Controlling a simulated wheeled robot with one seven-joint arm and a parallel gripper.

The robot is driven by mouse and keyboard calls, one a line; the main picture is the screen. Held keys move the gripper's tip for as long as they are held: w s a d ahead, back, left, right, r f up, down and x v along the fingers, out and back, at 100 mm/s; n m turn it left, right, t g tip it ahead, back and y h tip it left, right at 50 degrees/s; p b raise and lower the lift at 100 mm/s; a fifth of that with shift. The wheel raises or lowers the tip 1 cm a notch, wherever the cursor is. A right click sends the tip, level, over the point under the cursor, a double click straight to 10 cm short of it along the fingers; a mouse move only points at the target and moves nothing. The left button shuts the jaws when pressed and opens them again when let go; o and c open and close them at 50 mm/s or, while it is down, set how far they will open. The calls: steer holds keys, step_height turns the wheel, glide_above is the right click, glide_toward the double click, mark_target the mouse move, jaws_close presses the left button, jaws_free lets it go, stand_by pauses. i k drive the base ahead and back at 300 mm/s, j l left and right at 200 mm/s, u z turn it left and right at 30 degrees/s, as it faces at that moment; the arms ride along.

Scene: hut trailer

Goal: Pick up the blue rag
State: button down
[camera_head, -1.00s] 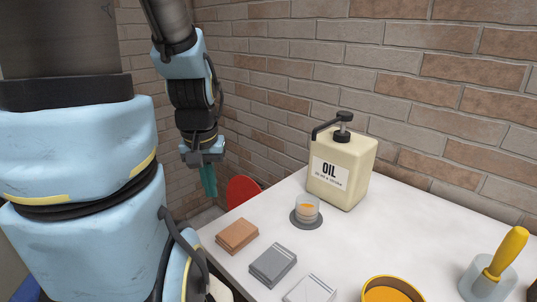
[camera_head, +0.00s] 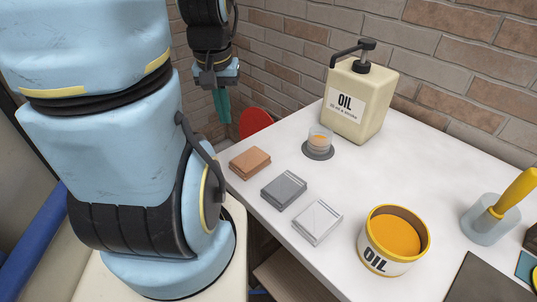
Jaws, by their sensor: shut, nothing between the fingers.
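My gripper (camera_head: 222,107) points down at the upper middle, its teal fingers together and empty. It hangs beyond the table's left edge, in front of the brick wall and apart from everything on the table. No clearly blue rag shows. Three flat folded-looking pieces lie in a row along the table's left edge: a brown one (camera_head: 250,162), a grey one (camera_head: 284,189) and a whitish one (camera_head: 318,222). A small teal-blue patch (camera_head: 527,266) is cut off by the right edge, and I cannot tell what it is.
On the white table (camera_head: 400,172) stand a cream oil pump can (camera_head: 362,100), a small glass cup (camera_head: 319,141) on a dark disc, a yellow-rimmed oil tin (camera_head: 391,262) and a yellow-handled tool (camera_head: 512,192) in a clear holder. A red round thing (camera_head: 255,122) is behind the table's left edge.

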mark_target(246, 166)
steer(key=k+j+u, duration=0.1)
steer(key=k+u, duration=0.35)
steer(key=k+j+u, duration=0.3)
steer(key=u, duration=0.15)
steer(key=k+j+u, duration=0.5)
steer(key=i+l, duration=0.05)
steer(key=l, duration=0.05)
